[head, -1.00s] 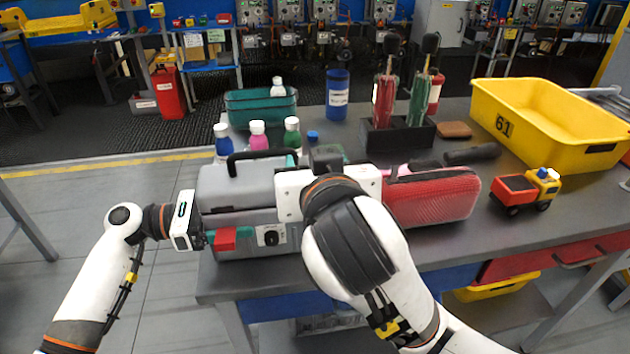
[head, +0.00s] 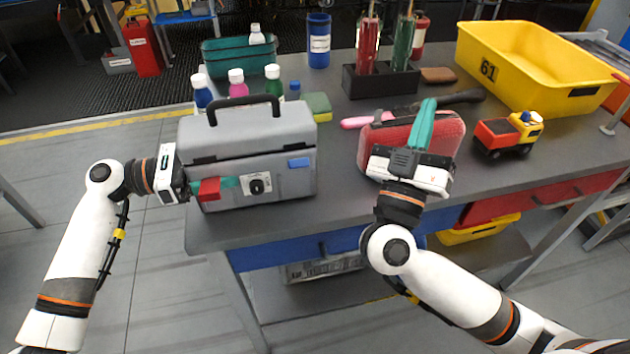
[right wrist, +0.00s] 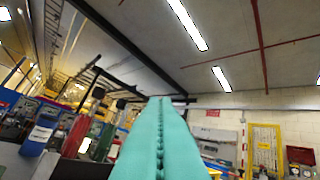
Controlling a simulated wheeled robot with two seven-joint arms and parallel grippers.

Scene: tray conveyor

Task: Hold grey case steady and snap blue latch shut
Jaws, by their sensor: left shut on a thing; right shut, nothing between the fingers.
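The grey case (head: 245,136) stands upright at the table's front left, lid down and black handle up. The blue latch (head: 298,163) is on the right of its front, just below the lid seam, uncovered; I cannot tell whether it is fastened. A red tab (head: 209,188) is low on the front left, by a dial plate (head: 257,186). My left gripper (head: 228,183) is shut on the red tab at the case's left side. My right gripper (head: 428,103) is shut and empty, pointing up by the red case, right of the grey case. Its teal fingers (right wrist: 160,140) meet in the right wrist view.
A red case (head: 440,137) lies behind my right gripper. A toy truck (head: 507,134) and yellow bin (head: 535,62) are farther right. Several bottles (head: 237,84), a teal basket (head: 225,52) and a sponge (head: 319,106) stand behind the grey case. Table is clear between the cases.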

